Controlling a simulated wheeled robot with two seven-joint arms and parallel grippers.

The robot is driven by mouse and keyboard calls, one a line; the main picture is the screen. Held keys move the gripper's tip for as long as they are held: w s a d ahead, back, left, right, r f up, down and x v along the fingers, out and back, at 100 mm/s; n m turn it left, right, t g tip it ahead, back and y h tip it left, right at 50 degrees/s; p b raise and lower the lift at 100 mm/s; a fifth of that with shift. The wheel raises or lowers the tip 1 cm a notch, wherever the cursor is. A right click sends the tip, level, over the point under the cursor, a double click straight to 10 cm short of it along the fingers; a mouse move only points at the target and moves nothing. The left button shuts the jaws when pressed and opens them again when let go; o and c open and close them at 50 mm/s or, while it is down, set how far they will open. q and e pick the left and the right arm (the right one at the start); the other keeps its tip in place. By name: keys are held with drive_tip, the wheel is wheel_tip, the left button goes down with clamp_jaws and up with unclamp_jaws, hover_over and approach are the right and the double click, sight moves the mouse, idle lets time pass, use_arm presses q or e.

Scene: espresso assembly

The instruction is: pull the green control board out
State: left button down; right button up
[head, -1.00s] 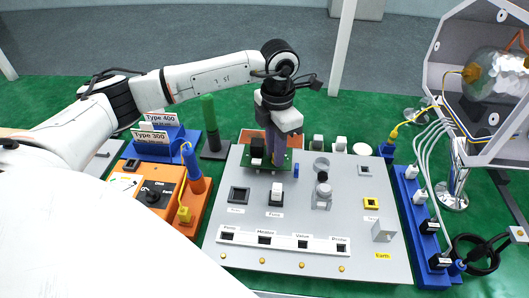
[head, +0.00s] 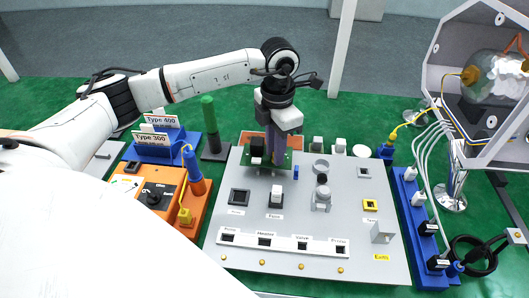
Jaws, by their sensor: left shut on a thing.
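The green control board (head: 268,167) is at the back left of the grey panel (head: 335,255), with a black block (head: 257,147) standing on it. My left gripper (head: 276,148) comes down over the board from behind, pointing downward. It is shut on the board, though its fingertips are partly hidden and the exact contact is hard to see. The board looks still at the panel surface; I cannot tell whether it is lifted. My right gripper is not in view.
Left of the panel are an orange box with a dial (head: 155,192), blue blocks labelled Type 300 and Type 400 (head: 165,142), and a green cylinder (head: 209,115). Right are a blue strip with plugs (head: 411,195) and a hexagonal housing holding a boiler (head: 495,78).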

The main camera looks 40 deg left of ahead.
use_arm(q)
drive_tip(key=shift+r+p, duration=0.75)
drive_tip(key=shift+r, duration=0.5)
drive_tip(key=shift+r, duration=0.15)
drive_tip(key=shift+r+p, duration=0.45)
drive_tip(key=shift+r, duration=0.9)
